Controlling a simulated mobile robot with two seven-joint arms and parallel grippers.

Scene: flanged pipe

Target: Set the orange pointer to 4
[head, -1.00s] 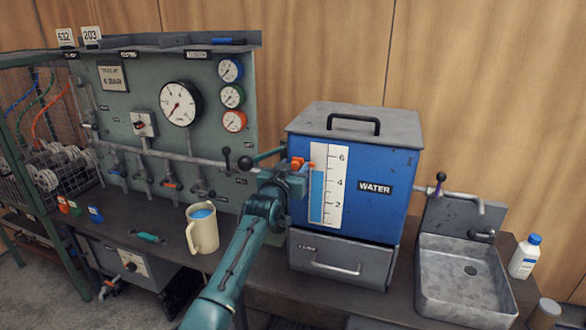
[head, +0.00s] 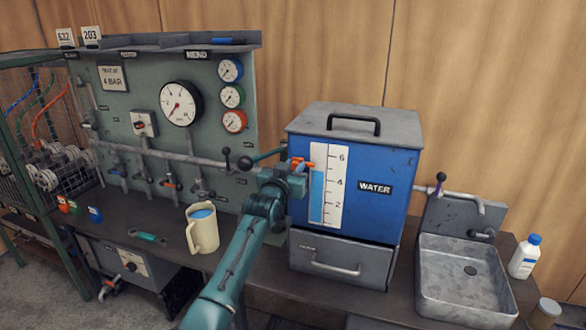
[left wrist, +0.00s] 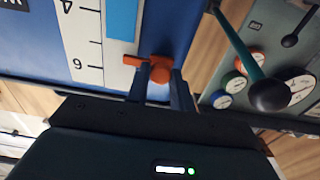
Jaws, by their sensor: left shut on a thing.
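The blue water tank (head: 383,210) carries a white scale (head: 333,208) marked 2, 4 and 6, with a blue level strip (head: 317,195). The orange pointer (head: 304,163) is at the scale's left edge, near its top. In the left wrist view, the pointer (left wrist: 133,61) has its tip between 5 and 6, closer to 6. My left gripper (head: 296,174) is shut on the pointer's orange knob; in the left wrist view its fingers (left wrist: 160,82) straddle the knob (left wrist: 160,68), partly hiding it. My right gripper is out of view.
A cream mug (head: 203,232) stands on the bench left of my arm. A metal sink (head: 465,285) is right of the tank.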

